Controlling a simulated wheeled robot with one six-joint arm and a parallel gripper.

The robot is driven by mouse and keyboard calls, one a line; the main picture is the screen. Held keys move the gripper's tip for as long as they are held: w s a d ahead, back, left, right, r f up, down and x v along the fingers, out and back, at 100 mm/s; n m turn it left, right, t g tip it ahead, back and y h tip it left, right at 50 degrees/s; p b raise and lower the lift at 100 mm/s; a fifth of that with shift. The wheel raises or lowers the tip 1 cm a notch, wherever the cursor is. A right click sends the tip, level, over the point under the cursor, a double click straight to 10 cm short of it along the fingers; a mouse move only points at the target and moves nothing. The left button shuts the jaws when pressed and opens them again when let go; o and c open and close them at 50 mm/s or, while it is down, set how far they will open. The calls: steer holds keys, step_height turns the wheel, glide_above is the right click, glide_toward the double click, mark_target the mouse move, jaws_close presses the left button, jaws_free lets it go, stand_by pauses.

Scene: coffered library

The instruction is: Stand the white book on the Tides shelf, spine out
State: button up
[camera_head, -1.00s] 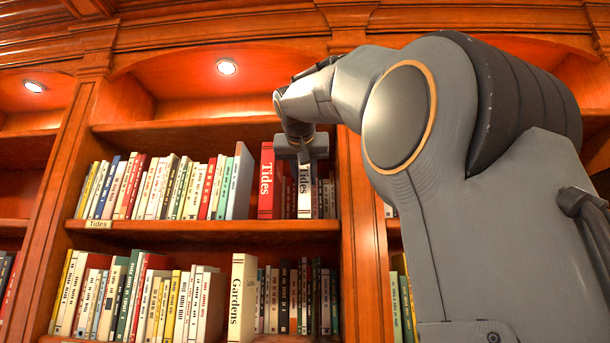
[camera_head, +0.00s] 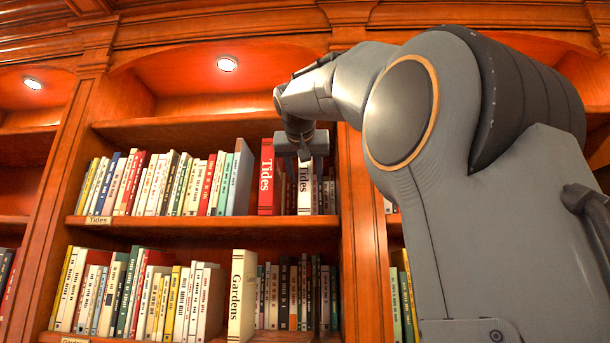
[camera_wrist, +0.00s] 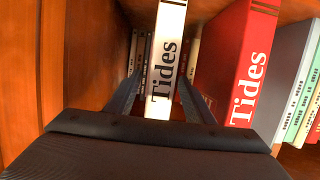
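The white book (camera_head: 304,190), lettered Tides, stands upright on the Tides shelf (camera_head: 200,226) with its spine facing out. It is just right of the thick red Tides book (camera_head: 266,180) in the head view. In the wrist view the white book (camera_wrist: 165,62) shows between the fingers of my gripper (camera_wrist: 160,85), with a visible gap at the left finger. The red book (camera_wrist: 240,65) is to its right there. My gripper (camera_head: 305,158) is at the upper part of the white book and looks open. Its fingertips are partly hidden in the head view.
A row of books (camera_head: 160,185) fills the shelf to the left, above the Tides label (camera_head: 98,220). Small books stand behind and beside the white book, close to the right upright (camera_head: 360,220). A white Gardens book (camera_head: 242,295) stands on the shelf below.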

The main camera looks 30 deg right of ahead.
steer(key=shift+f, duration=0.1)
steer(key=shift+b+v, duration=1.3)
steer(key=shift+v, duration=2.65)
